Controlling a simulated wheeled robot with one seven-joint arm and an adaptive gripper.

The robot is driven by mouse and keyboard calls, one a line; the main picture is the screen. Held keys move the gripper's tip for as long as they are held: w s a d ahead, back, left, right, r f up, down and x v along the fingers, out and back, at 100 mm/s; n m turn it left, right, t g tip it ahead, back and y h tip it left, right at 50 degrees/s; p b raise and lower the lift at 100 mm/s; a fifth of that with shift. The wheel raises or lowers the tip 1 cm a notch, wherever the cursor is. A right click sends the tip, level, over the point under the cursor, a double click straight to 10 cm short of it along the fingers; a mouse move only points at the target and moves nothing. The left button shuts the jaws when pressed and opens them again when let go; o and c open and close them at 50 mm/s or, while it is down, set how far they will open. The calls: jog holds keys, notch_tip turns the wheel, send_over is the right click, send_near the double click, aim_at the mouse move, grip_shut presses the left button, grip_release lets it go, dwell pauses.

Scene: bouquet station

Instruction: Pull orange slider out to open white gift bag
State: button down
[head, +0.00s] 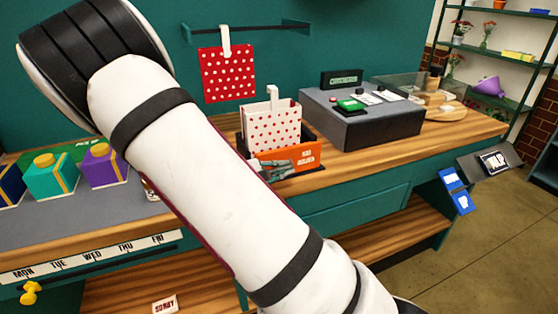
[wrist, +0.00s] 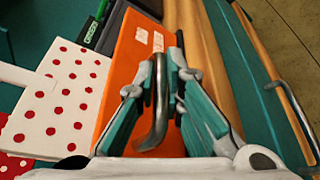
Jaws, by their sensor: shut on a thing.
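The white gift bag (head: 272,127) with red dots stands upright behind the orange slider (head: 298,158) in the head view. In the wrist view the bag (wrist: 60,105) is at the left, beside the orange slider panel (wrist: 128,62). My gripper (head: 275,170) is at the slider's front, partly hidden by my arm. In the wrist view my gripper (wrist: 165,80) is shut on the slider's curved metal handle (wrist: 158,110), its fingers on either side of it. The bag's opening is not clear to see.
A red dotted bag (head: 226,75) hangs on the wall rail behind. A grey machine (head: 365,118) stands right of the slider. Gift boxes (head: 103,168) are on the left of the counter. A drawer handle (wrist: 297,115) lies right of my gripper.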

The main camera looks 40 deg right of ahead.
jog(key=c, duration=2)
grip_release()
jog(key=shift+o, duration=0.2)
jog(key=shift+a, duration=0.15)
jog(key=v, duration=1.1)
jog(key=shift+a, duration=0.4)
jog(key=s+a+r+m+t+y, duration=0.1)
jog(key=s+a+r+m+y, duration=0.1)
jog(key=s, duration=0.6)
jog(key=s+a+r+m+t+y+p, duration=0.1)
jog(key=s+a+r+m+y, duration=0.1)
jog(key=s+a+r+y, duration=0.2)
jog(key=s+a+r+m+t+y+p, duration=0.1)
jog(key=s+a+r+m+y, duration=0.2)
jog(key=s+r+y, duration=0.5)
jog(key=s+y, duration=0.1)
jog(key=s, duration=0.3)
jog(key=shift+s, duration=0.3)
